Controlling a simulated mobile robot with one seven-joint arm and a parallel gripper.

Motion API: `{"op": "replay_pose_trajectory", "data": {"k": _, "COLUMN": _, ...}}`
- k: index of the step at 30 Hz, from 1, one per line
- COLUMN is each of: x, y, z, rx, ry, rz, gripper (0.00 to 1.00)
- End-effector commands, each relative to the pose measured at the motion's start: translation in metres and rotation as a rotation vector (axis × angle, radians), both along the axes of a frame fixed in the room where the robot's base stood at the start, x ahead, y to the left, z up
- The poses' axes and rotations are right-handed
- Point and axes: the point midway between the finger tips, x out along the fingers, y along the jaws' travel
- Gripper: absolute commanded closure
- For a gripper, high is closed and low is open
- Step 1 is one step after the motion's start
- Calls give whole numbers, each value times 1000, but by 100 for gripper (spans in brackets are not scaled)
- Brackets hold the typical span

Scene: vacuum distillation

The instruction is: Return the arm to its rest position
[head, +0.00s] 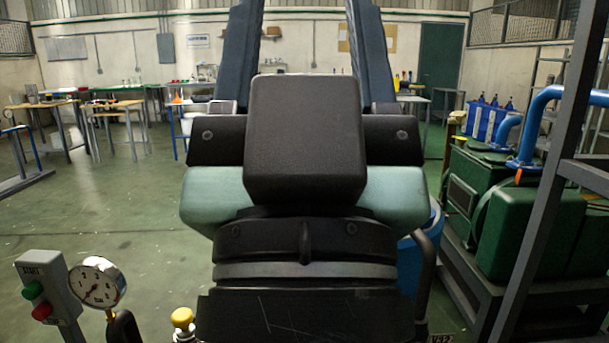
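My gripper (306,40) fills the middle of the head view, seen from behind and pointing away into the room. Its two long blue-grey fingers stand well apart, and the far wall shows between them. It is open, and nothing shows between the visible parts of the fingers. The fingertips run out of the top of the picture. My black and pale green wrist and hand parts are below the fingers and hide what lies behind them.
A START box (50,291) with green and red buttons, a pressure gauge (97,283) and a yellow knob (182,318) stand close at lower left. A grey frame (545,185) and green machine (530,229) with blue pipes are at right. A blue bin (407,262) is partly hidden.

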Motion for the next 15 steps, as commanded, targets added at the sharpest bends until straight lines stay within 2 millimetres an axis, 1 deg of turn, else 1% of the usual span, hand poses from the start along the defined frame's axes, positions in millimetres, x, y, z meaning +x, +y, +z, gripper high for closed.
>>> {"op": "replay_pose_trajectory", "data": {"k": 1, "x": 0, "y": 0, "z": 32, "rx": 1, "ry": 0, "rz": 1, "gripper": 43}}
{"op": "replay_pose_trajectory", "data": {"k": 15, "x": 1, "y": 1, "z": 175, "rx": 1, "ry": 1, "rz": 2, "gripper": 43}}
